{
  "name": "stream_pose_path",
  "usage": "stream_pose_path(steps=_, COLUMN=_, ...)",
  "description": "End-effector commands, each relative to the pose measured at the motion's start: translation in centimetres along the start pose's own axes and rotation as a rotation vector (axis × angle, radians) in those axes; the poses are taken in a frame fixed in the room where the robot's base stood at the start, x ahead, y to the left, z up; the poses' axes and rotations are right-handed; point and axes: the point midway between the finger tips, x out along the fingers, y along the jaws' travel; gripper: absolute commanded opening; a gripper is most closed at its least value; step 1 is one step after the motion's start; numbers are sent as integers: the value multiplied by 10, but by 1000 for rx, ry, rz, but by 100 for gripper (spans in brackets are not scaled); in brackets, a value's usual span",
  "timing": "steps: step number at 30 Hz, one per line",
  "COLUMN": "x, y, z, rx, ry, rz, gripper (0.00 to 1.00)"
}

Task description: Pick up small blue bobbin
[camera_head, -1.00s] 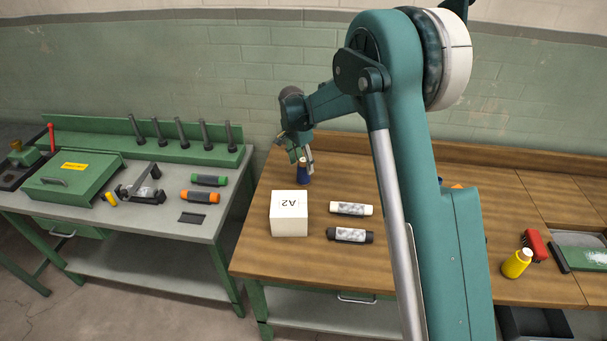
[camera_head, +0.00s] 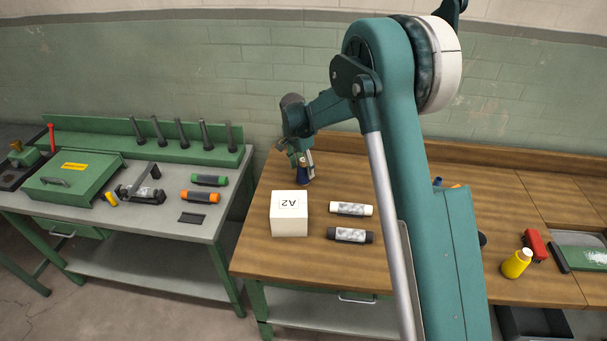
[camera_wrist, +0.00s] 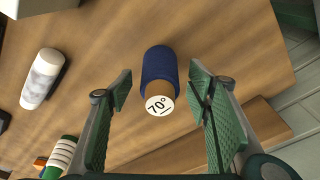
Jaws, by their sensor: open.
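The small blue bobbin (camera_wrist: 159,64) stands on the wooden bench in the wrist view, with a tan end and a white "70°" label facing the camera. It also shows in the head view (camera_head: 303,180) behind the white box, partly hidden by my gripper. My gripper (camera_wrist: 161,90) is open, with one green-padded finger on each side of the bobbin and gaps between. In the head view my gripper (camera_head: 303,165) reaches down at the bobbin from above.
A white box marked A2 (camera_head: 289,219) stands just in front of the bobbin. A white bobbin (camera_head: 351,209) and a black bobbin (camera_head: 350,235) lie to its right. Green (camera_head: 209,180) and orange (camera_head: 200,197) bobbins lie on the left grey table. A yellow bottle (camera_head: 516,264) stands far right.

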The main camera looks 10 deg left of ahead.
Motion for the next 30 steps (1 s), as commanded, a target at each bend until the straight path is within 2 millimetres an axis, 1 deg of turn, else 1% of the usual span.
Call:
stream_pose_path(steps=4, x=2, y=0, z=0, rx=0, ry=0, rz=0, gripper=50)
stream_pose_path(steps=7, x=8, y=0, z=0, rx=0, ry=0, rz=0, gripper=50)
stream_pose_path(steps=15, x=38, y=0, z=-1, rx=1, ry=0, rz=0, gripper=50)
stream_pose_path(steps=19, x=48, y=0, z=-1, rx=0, ry=0, rz=0, gripper=50)
stream_pose_path(steps=23, x=52, y=0, z=-1, rx=0, ry=0, rz=0, gripper=50)
stream_pose_path(steps=30, x=52, y=0, z=-1, rx=0, ry=0, rz=0, gripper=50)
